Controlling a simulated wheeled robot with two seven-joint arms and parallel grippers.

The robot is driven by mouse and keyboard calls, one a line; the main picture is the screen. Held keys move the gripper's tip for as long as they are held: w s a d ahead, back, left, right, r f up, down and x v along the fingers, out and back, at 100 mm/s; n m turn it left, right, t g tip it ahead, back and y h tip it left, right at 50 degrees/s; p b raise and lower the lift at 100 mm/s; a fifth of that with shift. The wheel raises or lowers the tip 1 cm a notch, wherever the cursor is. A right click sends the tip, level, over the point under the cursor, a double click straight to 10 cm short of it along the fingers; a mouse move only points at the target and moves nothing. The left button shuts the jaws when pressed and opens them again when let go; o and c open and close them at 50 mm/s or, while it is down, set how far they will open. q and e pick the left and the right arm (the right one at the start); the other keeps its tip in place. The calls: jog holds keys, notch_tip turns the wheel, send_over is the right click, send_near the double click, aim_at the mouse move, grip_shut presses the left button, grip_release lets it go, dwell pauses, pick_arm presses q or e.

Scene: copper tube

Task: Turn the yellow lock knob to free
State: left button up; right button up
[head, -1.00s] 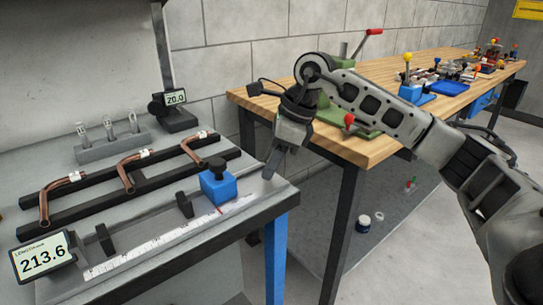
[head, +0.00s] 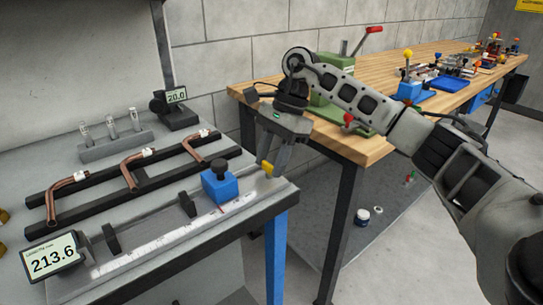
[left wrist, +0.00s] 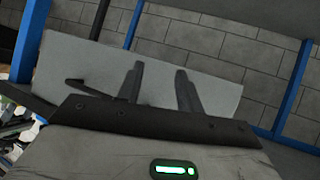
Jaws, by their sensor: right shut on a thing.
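The yellow lock knob (head: 267,169) shows as a small yellow piece at the right end of the ruler fixture, near the bench's corner, in the head view. My right gripper (head: 270,163) is shut on it from above, and its fingers hide most of the knob. Which way the knob is turned cannot be told. The blue block (head: 221,189) with a black knob on top sits on the fixture just left of the gripper. My left gripper (left wrist: 158,82) shows in the left wrist view, its two dark fingers apart with nothing between them.
Bent copper tubes (head: 135,157) lie across a black rack (head: 110,195) behind the ruler (head: 150,245). A wooden bench (head: 390,80) with a green tool stands behind my right arm. The grey bench's front edge is close by.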

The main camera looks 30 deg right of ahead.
pick_arm(q)
jog(key=shift+s+f, duration=0.15)
pick_arm(e)
jog(key=shift+r, duration=0.1)
jog(key=o, duration=1)
pick_arm(q)
jog(key=p, duration=0.1)
jog(key=r+p, duration=0.1)
jog(key=shift+s+a+p, duration=0.1)
jog(key=shift+a+p, duration=0.1)
jog(key=shift+p, duration=0.2)
pick_arm(e)
jog(key=v, duration=1.6)
jog(key=shift+a, duration=0.1)
pick_arm(q)
jog(key=shift+s, duration=0.1)
